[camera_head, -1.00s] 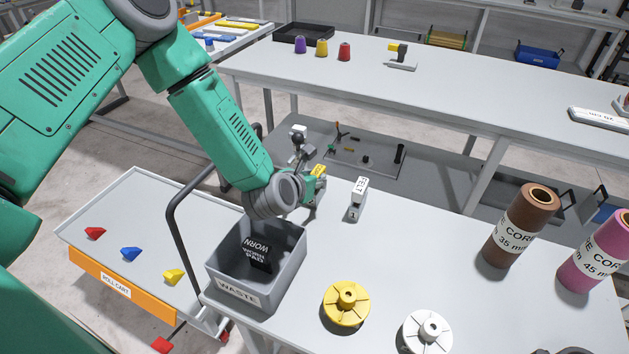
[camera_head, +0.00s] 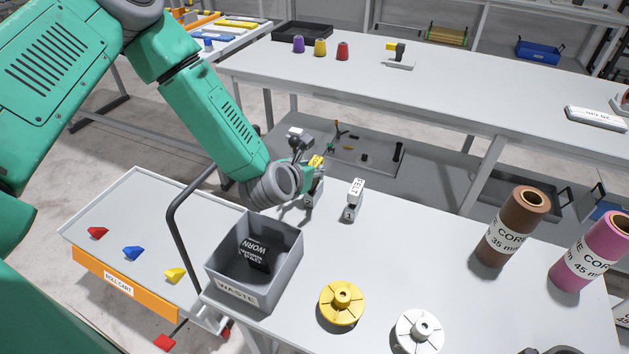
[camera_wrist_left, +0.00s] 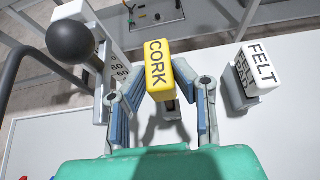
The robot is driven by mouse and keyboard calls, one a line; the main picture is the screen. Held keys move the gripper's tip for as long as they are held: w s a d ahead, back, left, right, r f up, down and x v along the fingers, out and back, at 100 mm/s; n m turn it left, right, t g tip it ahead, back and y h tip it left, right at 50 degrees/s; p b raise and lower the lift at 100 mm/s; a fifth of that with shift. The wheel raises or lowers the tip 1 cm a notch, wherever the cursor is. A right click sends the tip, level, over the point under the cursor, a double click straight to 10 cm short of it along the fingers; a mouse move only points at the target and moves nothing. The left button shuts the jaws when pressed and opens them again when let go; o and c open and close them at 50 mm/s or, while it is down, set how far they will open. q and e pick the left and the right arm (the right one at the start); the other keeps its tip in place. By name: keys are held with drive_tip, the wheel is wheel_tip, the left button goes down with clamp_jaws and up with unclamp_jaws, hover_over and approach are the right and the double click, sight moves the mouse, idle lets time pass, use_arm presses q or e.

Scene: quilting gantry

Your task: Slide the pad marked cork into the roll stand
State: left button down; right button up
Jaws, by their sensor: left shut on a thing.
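The yellow pad marked CORK (camera_wrist_left: 157,68) is between the fingers of my left gripper (camera_wrist_left: 160,108) in the wrist view, with a grey part below it. In the head view my left gripper (camera_head: 313,183) is beyond the waste bin, and the pad's yellow top (camera_head: 316,162) shows above it. The gripper is shut on the pad. The white pad marked FELT (camera_head: 356,190) stands upright to the right, apart from the gripper; it also shows in the wrist view (camera_wrist_left: 260,66). I cannot make out which thing is the roll stand. My right gripper is not in view.
The grey waste bin (camera_head: 285,277) holds a black block marked WORN. A black ball (camera_wrist_left: 71,43) on a post stands left of the gripper. Yellow (camera_head: 341,302) and white (camera_head: 419,332) spools, and brown (camera_head: 513,225) and pink (camera_head: 590,250) rolls, stand on the table. Its middle is clear.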

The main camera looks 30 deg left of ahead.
use_arm(q)
drive_tip(key=shift+w+r+p, duration=0.2)
drive_tip(key=shift+r+p, duration=0.15)
drive_tip(key=shift+r, duration=0.35)
drive_tip(key=shift+a+r, duration=0.1)
drive_tip(key=shift+s+r+p, duration=0.15)
drive_tip(key=shift+r+p, duration=0.15)
drive_tip(key=shift+r, duration=0.05)
drive_tip(key=shift+r, duration=0.1)
idle(0.6)
